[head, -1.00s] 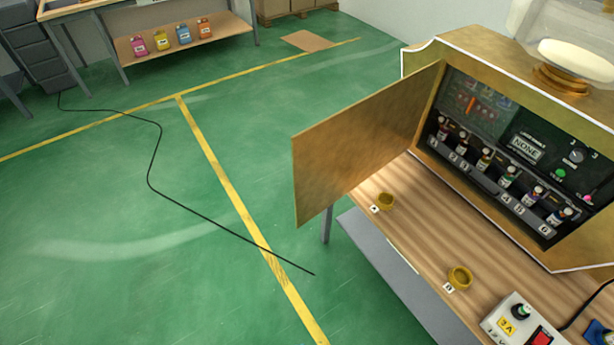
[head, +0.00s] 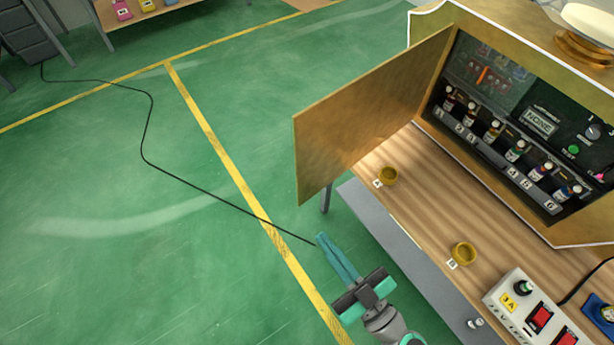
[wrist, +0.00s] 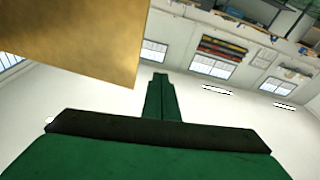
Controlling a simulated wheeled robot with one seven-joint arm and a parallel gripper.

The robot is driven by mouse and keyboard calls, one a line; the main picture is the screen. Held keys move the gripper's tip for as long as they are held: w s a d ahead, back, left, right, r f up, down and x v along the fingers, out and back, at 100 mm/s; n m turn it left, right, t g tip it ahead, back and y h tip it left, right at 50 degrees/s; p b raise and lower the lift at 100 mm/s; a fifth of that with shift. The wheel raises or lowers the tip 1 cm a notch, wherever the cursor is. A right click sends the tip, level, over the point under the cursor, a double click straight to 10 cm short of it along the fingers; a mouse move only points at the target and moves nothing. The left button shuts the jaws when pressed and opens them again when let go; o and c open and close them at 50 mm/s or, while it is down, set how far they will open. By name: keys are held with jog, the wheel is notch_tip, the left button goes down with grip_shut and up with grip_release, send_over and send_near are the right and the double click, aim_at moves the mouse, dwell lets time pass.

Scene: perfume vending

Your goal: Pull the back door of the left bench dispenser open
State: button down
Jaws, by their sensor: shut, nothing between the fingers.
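The dispenser (head: 432,14) stands on the wooden bench at the right of the head view. Its gold back door (head: 365,120) is swung wide open to the left, showing a dark inside with a row of small bottles (head: 515,150). My gripper (head: 321,238) is shut and empty, low in front of the bench's left side, below the door and apart from it in the head view. In the wrist view, a gold panel (wrist: 75,35), likely the door, fills the upper left, and my shut fingers (wrist: 160,78) point past its lower right corner.
Two gold rings (head: 387,176) (head: 463,253) sit on the bench top (head: 430,200). A white switch box (head: 530,315) stands at its front right.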

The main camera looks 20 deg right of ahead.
jog(key=w+d+g+y, duration=0.1)
jog(key=w+d, duration=0.2)
jog(key=g, duration=0.2)
send_near(302, 169)
jog(key=shift+m+h, duration=0.3)
jog(key=shift+h, duration=0.1)
jog(key=x, duration=0.5)
jog(key=shift+s+a+r, duration=0.1)
jog(key=shift+a, duration=0.2)
jog(key=shift+x, duration=0.8)
